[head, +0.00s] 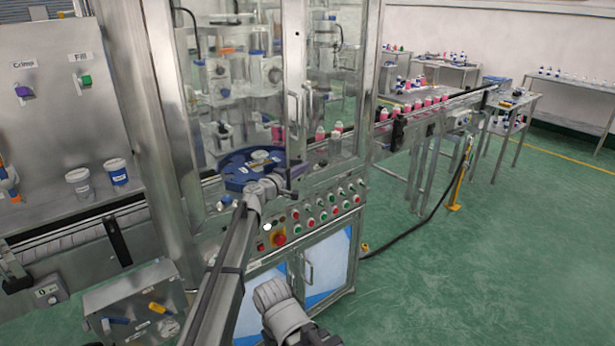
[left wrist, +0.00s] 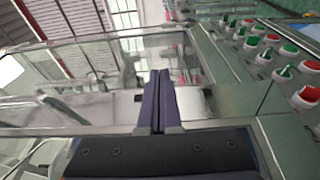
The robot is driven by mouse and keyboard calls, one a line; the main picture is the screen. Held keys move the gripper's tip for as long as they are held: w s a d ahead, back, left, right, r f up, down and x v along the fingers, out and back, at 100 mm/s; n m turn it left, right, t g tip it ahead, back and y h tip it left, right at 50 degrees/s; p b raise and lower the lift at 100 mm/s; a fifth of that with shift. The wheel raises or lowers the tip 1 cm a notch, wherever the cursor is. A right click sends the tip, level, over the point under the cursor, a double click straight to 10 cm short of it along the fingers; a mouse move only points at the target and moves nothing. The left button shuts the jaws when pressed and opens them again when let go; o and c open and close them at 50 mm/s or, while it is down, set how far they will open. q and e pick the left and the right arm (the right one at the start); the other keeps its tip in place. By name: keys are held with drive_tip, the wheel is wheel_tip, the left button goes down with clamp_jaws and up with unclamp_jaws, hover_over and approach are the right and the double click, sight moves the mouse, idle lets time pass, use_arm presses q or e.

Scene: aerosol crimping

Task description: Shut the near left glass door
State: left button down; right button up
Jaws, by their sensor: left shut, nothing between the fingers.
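The near left glass door (head: 238,90) is a clear pane in a metal frame at the front of the machine, with an upright handle (head: 293,108) near its right edge. I cannot tell whether it sits flush or a little ajar. My left gripper (head: 288,181) is in front of the machine, low by the door's lower right part and just above the button panel. In the left wrist view the two dark fingers (left wrist: 158,100) are shut together with nothing between them, over the framed glass (left wrist: 100,62); contact cannot be told. My right gripper is not in view.
The button panel (head: 312,215) with red and green knobs lies just below my left gripper. A blue turntable (head: 236,172) is behind the glass. A conveyor with pink bottles (head: 428,102) runs off to the right. The green floor (head: 480,270) at the right is clear.

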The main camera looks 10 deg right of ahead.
use_arm(q)
drive_tip(key=shift+w+a, duration=0.2)
drive_tip(key=shift+w, duration=0.5)
